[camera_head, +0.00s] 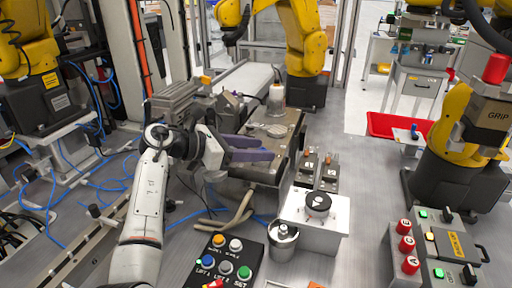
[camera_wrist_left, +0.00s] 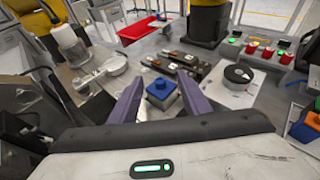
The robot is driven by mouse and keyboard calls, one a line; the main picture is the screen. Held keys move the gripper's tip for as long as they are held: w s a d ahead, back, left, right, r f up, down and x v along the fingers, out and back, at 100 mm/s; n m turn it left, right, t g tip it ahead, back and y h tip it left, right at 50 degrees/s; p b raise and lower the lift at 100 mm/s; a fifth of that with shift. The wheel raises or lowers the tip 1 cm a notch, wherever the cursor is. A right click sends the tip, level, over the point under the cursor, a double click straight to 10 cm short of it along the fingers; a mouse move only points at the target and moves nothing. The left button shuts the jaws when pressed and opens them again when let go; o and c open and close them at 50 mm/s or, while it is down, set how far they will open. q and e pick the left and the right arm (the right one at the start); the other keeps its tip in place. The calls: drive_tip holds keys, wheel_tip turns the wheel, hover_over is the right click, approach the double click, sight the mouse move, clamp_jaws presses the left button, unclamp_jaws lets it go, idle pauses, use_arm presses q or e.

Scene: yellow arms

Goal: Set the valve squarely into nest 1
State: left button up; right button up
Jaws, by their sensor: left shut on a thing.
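The valve (camera_wrist_left: 160,92) shows in the left wrist view as a blue-topped square piece with a grey body. My left gripper (camera_wrist_left: 160,100) is shut on it, a purple finger on each side. In the head view my left gripper (camera_head: 268,149) is over the metal bench fixture, and the valve cannot be made out there. Two dark blocks with small pale labels (camera_head: 307,167) stand just to the right of the fingers, apart from them. They also show beyond the valve in the left wrist view (camera_wrist_left: 180,73). I cannot read which is nest 1. My right gripper is out of view.
A white box with a black round part (camera_head: 330,222) and a metal canister (camera_head: 283,243) stand to the right. A button panel (camera_head: 225,262) is in front. A control box with red knobs (camera_head: 448,245) is at far right. Bare table lies between.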

use_arm(q)
drive_tip(key=shift+f, duration=0.1)
drive_tip(key=o, duration=1.2)
drive_tip(key=shift+r, duration=0.25)
drive_tip(key=b+v, duration=0.1)
drive_tip(key=v, duration=0.6)
drive_tip(key=shift+a+f, duration=0.1)
drive_tip(key=shift+f, duration=0.05)
drive_tip(key=shift+s+a, duration=0.1)
drive_tip(key=shift+a, duration=0.05)
